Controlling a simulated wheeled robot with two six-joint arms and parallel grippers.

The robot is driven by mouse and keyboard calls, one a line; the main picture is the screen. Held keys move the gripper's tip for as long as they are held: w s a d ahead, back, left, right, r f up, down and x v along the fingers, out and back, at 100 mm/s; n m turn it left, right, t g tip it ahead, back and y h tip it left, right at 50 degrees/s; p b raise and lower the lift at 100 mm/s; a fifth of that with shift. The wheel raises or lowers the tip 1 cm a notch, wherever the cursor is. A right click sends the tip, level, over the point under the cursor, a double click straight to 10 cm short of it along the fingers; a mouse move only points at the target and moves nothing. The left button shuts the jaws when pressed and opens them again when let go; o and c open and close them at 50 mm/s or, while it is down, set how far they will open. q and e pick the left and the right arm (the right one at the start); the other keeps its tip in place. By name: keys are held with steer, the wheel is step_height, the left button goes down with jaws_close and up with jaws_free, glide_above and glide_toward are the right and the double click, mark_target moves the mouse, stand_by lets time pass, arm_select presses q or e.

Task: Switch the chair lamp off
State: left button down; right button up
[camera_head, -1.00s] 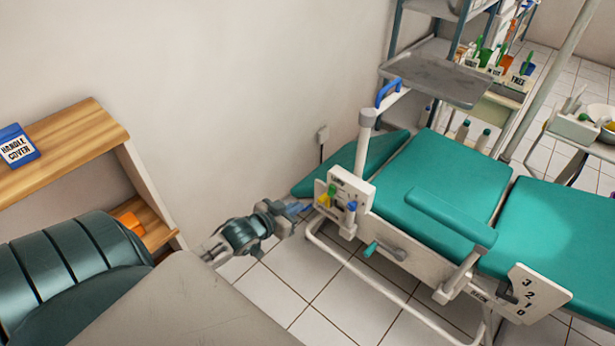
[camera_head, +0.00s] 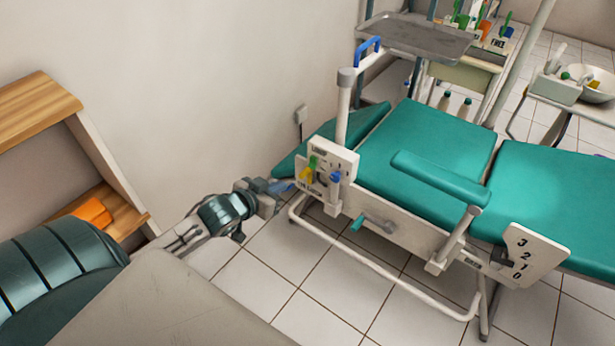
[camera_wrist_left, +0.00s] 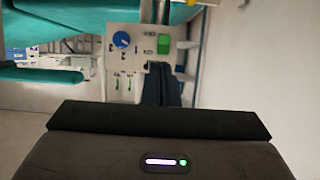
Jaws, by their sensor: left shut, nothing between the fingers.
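The off-white control panel (camera_head: 326,172) is on the near side of the teal chair (camera_head: 430,150). It bears a yellow part (camera_head: 305,173), a green part (camera_head: 313,162) and a blue knob (camera_head: 336,177). The wrist view shows the panel upright ahead, with the blue knob (camera_wrist_left: 122,40) and a green rocker (camera_wrist_left: 164,44). My left gripper (camera_head: 286,187) is shut and empty at the panel's left edge. Its dark fingers (camera_wrist_left: 162,88) overlap the panel's lower part; contact cannot be told. The lamp head is not in view; a brighter patch shows on the seat.
A post with a grey tray (camera_head: 415,37) rises behind the panel. A crank handle (camera_head: 375,222) and a white floor frame (camera_head: 390,275) are below it. A wooden shelf (camera_head: 35,105) stands left. Tiled floor is open between shelf and chair.

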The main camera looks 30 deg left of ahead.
mark_target(313, 162)
steer(key=shift+r, duration=0.25)
